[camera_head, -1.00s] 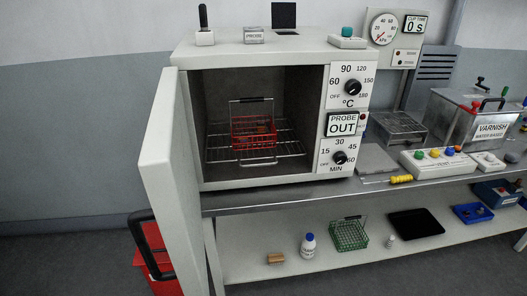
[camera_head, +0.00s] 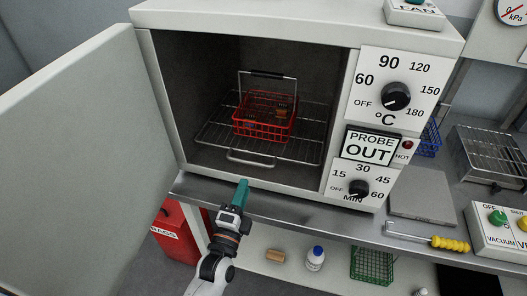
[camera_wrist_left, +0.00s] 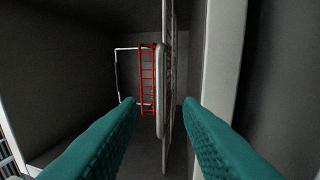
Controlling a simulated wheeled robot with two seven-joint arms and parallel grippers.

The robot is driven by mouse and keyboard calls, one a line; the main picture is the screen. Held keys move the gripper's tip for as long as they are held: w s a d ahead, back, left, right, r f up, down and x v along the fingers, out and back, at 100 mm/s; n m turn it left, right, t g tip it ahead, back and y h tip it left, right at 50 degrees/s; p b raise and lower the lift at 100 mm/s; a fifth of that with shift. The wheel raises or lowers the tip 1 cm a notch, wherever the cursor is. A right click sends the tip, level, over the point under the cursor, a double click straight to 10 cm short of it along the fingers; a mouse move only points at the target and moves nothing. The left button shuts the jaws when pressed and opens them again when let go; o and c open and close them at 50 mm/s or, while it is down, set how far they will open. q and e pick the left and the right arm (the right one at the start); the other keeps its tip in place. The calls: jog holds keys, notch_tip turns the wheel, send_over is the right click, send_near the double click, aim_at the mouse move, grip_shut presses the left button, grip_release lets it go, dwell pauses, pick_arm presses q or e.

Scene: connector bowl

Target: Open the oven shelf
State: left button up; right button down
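The oven (camera_head: 290,32) stands on the bench with its door (camera_head: 85,140) swung wide open to the left. Inside, the wire oven shelf (camera_head: 306,150) lies level, with a looped handle (camera_head: 250,158) at its front edge. A red basket (camera_head: 264,122) with a raised handle sits on the shelf. My left gripper (camera_head: 243,186) is just in front of the oven opening, below the shelf handle. In the left wrist view, its two teal fingers (camera_wrist_left: 160,108) are apart, with the shelf's front loop (camera_wrist_left: 159,92) ahead between them, apparently ungrasped. My right gripper is not in view.
The oven's control panel with knobs (camera_head: 396,96) is right of the opening. A flat grey plate (camera_head: 421,194) and a yellow-handled tool (camera_head: 450,243) lie on the bench. Below are a white bottle (camera_head: 315,260), a green basket (camera_head: 372,266) and a red bin (camera_head: 174,234).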

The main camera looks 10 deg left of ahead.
pick_arm(q)
jog(key=w, duration=0.3)
jog(key=w+r, duration=0.1)
jog(key=w, duration=0.3)
jog(key=w+r+p, duration=0.1)
jog(key=w, duration=0.2)
jog(key=shift+w, duration=0.4)
jog(key=shift+r, duration=0.15)
grip_shut()
